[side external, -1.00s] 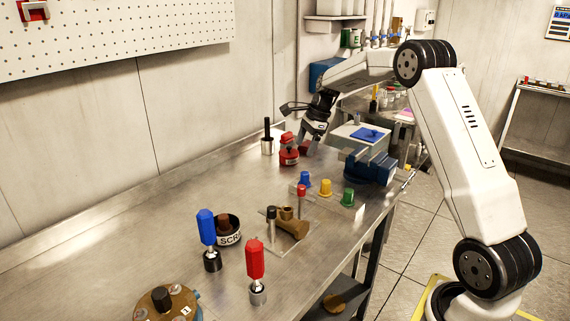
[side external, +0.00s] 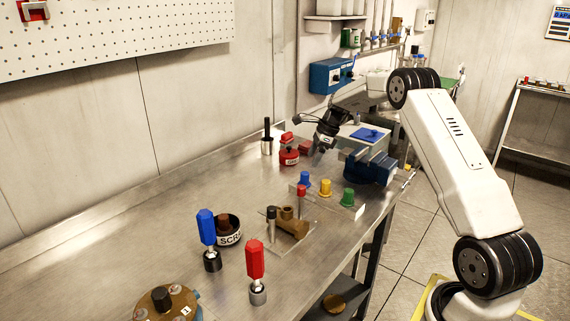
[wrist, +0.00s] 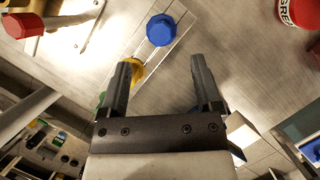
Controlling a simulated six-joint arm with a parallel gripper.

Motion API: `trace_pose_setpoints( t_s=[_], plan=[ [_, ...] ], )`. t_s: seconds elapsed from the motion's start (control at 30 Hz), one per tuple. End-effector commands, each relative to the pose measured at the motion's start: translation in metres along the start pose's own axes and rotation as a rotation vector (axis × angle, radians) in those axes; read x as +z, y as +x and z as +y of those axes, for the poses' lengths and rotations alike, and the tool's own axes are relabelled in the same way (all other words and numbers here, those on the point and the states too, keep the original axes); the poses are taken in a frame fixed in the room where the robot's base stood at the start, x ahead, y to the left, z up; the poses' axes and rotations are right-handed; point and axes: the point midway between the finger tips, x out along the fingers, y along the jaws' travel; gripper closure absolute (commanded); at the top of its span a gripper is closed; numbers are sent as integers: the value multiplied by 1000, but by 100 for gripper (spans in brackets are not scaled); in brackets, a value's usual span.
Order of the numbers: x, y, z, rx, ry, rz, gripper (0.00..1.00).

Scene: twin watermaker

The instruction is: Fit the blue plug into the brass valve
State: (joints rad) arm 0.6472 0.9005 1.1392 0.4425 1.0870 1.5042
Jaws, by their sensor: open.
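The blue plug (side external: 305,178) stands on a small clear strip on the bench, at the left of a row with a yellow plug (side external: 325,187) and a green plug (side external: 348,197). The brass valve (side external: 290,222) sits on a plate nearer the camera, with a red-topped part and a dark-topped part on it. My gripper (side external: 318,152) is above the bench behind the plugs, close to the red grease tin. In the wrist view my gripper (wrist: 160,70) is open and empty; the blue plug (wrist: 162,30) lies beyond the fingertips and the yellow plug (wrist: 136,72) is by the left finger.
The red grease tin (side external: 289,156) and a blue vise (side external: 370,166) flank my gripper. A blue-handled tool (side external: 206,228), a red-handled tool (side external: 255,260) and a black scrap bowl (side external: 228,235) stand toward the front. The bench left of the plugs is clear.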

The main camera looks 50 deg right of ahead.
Motion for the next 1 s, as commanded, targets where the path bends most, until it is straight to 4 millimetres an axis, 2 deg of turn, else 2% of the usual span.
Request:
trace_pose_setpoints(
  t_s=[0.3,0.67,1.0],
  plan=[
    [0,23,0,2,0,0,18],
    [0,32,0,1,-1,0,18],
    [-1,68,0,3,-1,1,18]
  ],
)
